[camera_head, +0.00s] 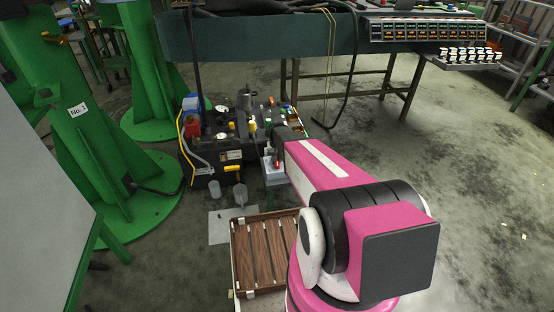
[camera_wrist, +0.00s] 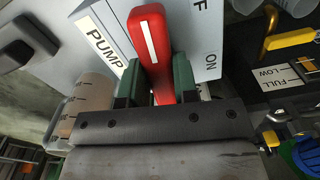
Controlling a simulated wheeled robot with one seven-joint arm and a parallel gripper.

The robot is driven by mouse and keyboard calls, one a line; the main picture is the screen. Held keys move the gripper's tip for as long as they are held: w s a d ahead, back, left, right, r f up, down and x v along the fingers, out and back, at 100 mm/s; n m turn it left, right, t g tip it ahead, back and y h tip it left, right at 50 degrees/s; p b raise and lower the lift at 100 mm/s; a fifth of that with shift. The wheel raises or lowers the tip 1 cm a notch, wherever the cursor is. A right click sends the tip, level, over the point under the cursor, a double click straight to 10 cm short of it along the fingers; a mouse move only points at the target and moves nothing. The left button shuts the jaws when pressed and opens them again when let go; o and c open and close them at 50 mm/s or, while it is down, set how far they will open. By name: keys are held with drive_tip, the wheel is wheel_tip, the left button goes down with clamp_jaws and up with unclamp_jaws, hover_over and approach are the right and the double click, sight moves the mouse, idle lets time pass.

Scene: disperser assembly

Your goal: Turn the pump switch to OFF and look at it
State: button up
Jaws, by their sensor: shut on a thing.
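The red pump switch handle (camera_wrist: 150,45), with a white line along it, is between the two green fingers of my gripper (camera_wrist: 158,82) in the wrist view. My gripper is shut on it. The handle sits on a light grey switch box (camera_wrist: 100,15), tilted slightly to the upper left. A white PUMP label (camera_wrist: 103,45) is left of the handle. The word ON and a cut-off letter F show to its right. The fingers and palm hide the handle's lower part. In the head view, the switch box (camera_head: 273,177) stands at my arm's far end, with a small red part showing.
The pump machine (camera_head: 225,145) with hoses and fittings stands left of my gripper. A wooden slatted crate (camera_head: 236,262) and two small grey containers are on the floor nearer me. Green columns (camera_head: 95,140) stand at the left.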

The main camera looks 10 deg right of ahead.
drive_tip(key=shift+n, duration=0.8)
drive_tip(key=o, duration=0.9)
wheel_tip(320, 180, up, 11)
drive_tip(key=shift+f, duration=0.1)
drive_tip(key=s+r, duration=0.2)
drive_tip(key=s, duration=0.5)
drive_tip(key=s+r, duration=0.3)
drive_tip(key=s, duration=0.4)
drive_tip(key=s+a+r, duration=0.1)
drive_tip(key=s+r, duration=0.1)
drive_tip(key=s, duration=0.5)
drive_tip(key=shift+s+r, duration=0.15)
drive_tip(key=shift+r, duration=0.2)
